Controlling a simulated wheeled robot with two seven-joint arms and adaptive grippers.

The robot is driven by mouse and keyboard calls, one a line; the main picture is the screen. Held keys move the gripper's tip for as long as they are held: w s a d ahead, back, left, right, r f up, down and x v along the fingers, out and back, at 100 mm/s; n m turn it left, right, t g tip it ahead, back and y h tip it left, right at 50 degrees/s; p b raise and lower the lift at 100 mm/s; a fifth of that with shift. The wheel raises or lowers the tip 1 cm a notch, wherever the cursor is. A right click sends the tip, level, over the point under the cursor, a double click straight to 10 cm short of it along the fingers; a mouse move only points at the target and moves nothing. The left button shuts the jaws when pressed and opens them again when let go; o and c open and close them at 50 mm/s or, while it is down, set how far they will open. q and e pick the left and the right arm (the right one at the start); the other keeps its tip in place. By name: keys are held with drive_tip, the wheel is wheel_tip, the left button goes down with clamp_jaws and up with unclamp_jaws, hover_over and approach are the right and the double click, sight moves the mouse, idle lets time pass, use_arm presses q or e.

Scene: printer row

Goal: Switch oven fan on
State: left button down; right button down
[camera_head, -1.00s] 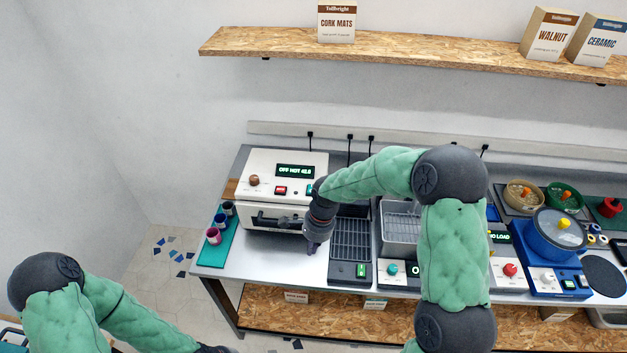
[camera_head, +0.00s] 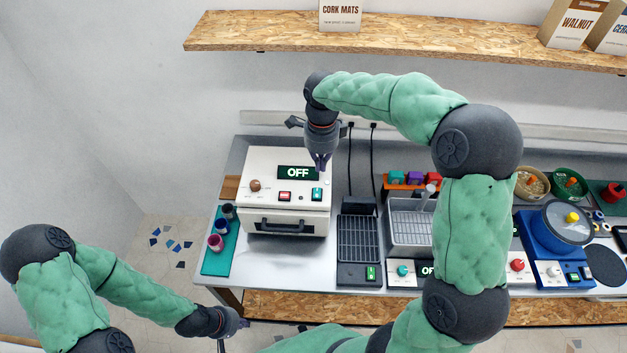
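The oven (camera_head: 287,222) is a white box with a dark front handle, standing at the left of the bench. Its display (camera_head: 298,172) reads OFF in the camera_head view. Its top panel has a brown knob (camera_head: 255,185), a red switch (camera_head: 285,196) and a teal switch (camera_head: 317,194). Labels on the panel are too small to read. My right gripper (camera_head: 321,167) points down above the oven's right side, behind and above the teal switch, with its fingers together and nothing visible in them. My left gripper (camera_head: 240,324) is low in front of the bench; its fingers are unclear.
A teal mat (camera_head: 216,263) with several small cups lies left of the oven. A dark grated unit (camera_head: 359,245) and a grey basin (camera_head: 409,228) stand to its right. A wooden shelf (camera_head: 420,42) runs above. My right arm hides part of the bench.

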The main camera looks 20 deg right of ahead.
use_arm(q)
drive_tip(key=shift+s+r+p, duration=0.2)
drive_tip(key=shift+r+p, duration=0.15)
drive_tip(key=shift+r, duration=0.05)
use_arm(e)
approach(317, 193)
drive_tip(key=s+f, duration=0.1)
drive_tip(key=f, duration=0.3)
drive_tip(key=s+f, duration=0.1)
drive_tip(key=f, duration=0.2)
drive_tip(key=shift+s, duration=0.4)
use_arm(q)
drive_tip(key=shift+r, duration=0.2)
use_arm(e)
drive_tip(key=shift+r, duration=0.8)
